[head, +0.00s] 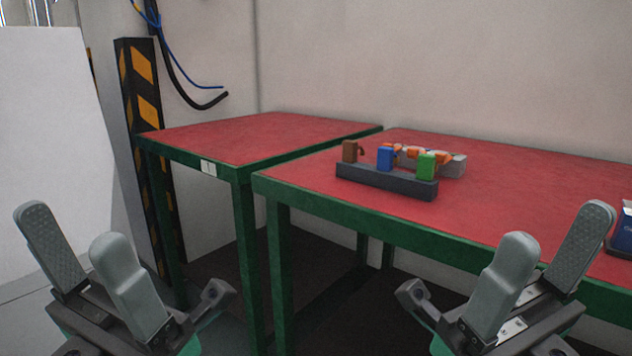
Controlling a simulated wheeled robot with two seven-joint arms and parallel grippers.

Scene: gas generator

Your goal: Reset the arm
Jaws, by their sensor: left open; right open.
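My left gripper (88,262) is at the lower left of the head view. It is open and empty, its two grey fingers spread and pointing up. My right gripper (541,266) is at the lower right. It is also open and empty, in front of the front edge of the right table. Both grippers are apart from the tables and the objects, and the two look roughly mirrored. Most of both arms is out of view.
A red-topped table (320,204) with green legs carries a dark bar (384,184) with brown, blue and green blocks, and a grey-orange part (450,166) behind. Another red table (237,141) stands left, bare. A striped post (142,90) stands further left. A blue object (622,232) is cut off right.

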